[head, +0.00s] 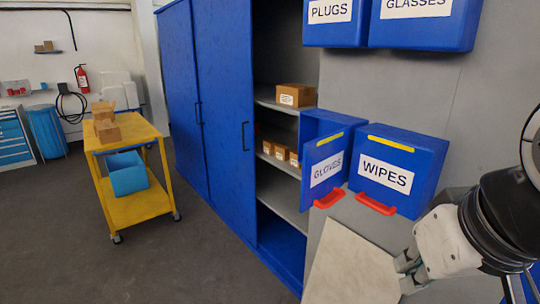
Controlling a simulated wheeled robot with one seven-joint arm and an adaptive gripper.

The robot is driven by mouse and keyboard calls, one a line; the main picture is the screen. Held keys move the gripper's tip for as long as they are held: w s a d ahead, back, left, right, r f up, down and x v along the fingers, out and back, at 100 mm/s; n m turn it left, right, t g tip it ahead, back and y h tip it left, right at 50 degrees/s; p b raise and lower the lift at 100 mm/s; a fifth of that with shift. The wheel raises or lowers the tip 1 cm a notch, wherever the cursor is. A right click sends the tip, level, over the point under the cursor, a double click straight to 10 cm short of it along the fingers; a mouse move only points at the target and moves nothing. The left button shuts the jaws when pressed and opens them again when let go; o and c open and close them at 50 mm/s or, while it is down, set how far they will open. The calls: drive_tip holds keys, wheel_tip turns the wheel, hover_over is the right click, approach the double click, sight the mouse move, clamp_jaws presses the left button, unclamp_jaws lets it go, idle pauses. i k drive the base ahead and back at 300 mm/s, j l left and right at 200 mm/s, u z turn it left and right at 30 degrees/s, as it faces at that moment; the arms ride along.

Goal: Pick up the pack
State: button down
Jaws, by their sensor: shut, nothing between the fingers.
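My gripper (408,271) is at the lower right, its fingers shut and empty, just right of a pale flat panel (350,270). It is below the blue WIPES bin (398,170) and apart from it. Left of that bin is the blue GLOVES bin (325,165), which sits at an angle to it; its inside is mostly hidden. I cannot identify any one thing as the pack. Small brown boxes (281,153) stand on a cabinet shelf, and a larger brown box (296,95) stands on the shelf above.
Red handles (375,203) jut from the bins' lower fronts. PLUGS (332,22) and GLASSES (420,22) bins hang above. Blue cabinet doors (220,115) stand left of the shelves. A yellow cart (130,208) carries boxes and a blue bin (127,173). Floor around the cart is open.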

sight(282, 152)
drive_tip(key=i+j+z, duration=0.1)
drive_tip(key=i+j, duration=0.35)
drive_tip(key=j, duration=0.2)
drive_tip(key=i+j+z, duration=0.15)
drive_tip(key=i+j, duration=0.3)
drive_tip(key=j, duration=0.25)
drive_tip(key=z, duration=0.05)
